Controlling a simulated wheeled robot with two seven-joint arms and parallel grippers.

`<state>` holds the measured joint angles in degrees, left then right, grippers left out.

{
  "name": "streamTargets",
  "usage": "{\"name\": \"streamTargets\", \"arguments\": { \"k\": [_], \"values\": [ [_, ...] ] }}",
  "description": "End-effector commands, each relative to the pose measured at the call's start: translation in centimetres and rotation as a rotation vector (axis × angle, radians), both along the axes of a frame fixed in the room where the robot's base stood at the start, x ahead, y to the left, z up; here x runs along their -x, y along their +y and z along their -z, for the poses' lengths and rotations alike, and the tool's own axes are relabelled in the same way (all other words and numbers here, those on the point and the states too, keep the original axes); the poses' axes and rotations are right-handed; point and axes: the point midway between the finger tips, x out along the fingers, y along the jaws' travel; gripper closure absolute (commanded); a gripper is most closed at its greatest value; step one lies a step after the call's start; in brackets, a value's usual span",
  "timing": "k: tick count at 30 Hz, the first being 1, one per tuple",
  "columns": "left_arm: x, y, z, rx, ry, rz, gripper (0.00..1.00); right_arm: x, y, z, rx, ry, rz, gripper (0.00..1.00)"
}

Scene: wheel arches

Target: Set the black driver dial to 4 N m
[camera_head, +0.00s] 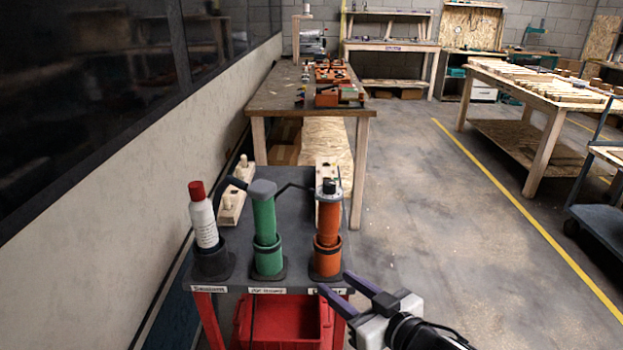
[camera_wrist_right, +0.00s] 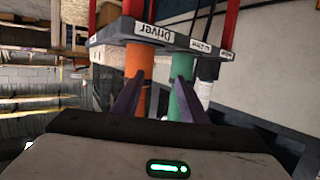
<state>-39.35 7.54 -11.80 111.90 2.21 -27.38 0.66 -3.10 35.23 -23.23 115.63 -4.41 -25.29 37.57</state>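My left gripper is out of view.
A green tool (camera_head: 265,222) and a white red-capped bottle (camera_head: 203,217) stand left of the driver, close together. A red bin (camera_head: 285,322) sits under the stand. A cable runs from the driver top. The floor (camera_head: 430,230) to the right is clear.

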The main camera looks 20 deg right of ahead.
Motion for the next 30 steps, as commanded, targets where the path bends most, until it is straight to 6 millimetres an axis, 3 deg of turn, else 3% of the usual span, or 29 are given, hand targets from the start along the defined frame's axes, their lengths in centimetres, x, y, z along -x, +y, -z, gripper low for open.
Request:
{"name": "streamTargets", "arguments": {
  "k": [1, 3, 6, 9, 12, 17, 30],
  "values": [
    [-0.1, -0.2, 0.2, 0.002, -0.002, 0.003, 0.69, -2.1, -0.7, -3.9, 0.008, -0.076, -0.014, 0.61],
    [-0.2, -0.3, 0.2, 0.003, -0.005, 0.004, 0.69, -3.8, -1.3, -8.0, -0.005, -0.140, -0.024, 0.61],
    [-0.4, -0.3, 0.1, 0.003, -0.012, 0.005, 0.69, -5.1, -2.1, -12.2, -0.016, -0.204, -0.029, 0.61],
    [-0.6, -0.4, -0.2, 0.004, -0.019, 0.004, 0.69, -5.7, -2.6, -14.8, -0.026, -0.239, -0.030, 0.61],
    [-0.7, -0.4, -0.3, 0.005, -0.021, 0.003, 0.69, -6.1, -2.9, -16.1, -0.033, -0.257, -0.031, 0.61],
    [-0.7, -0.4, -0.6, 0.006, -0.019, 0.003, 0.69, -7.5, -2.5, -16.6, -0.038, -0.262, -0.028, 0.61],
    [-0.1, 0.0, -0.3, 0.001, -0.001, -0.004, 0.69, -14.4, 0.0, -16.5, -0.036, -0.261, -0.029, 0.61]
  ]
}}
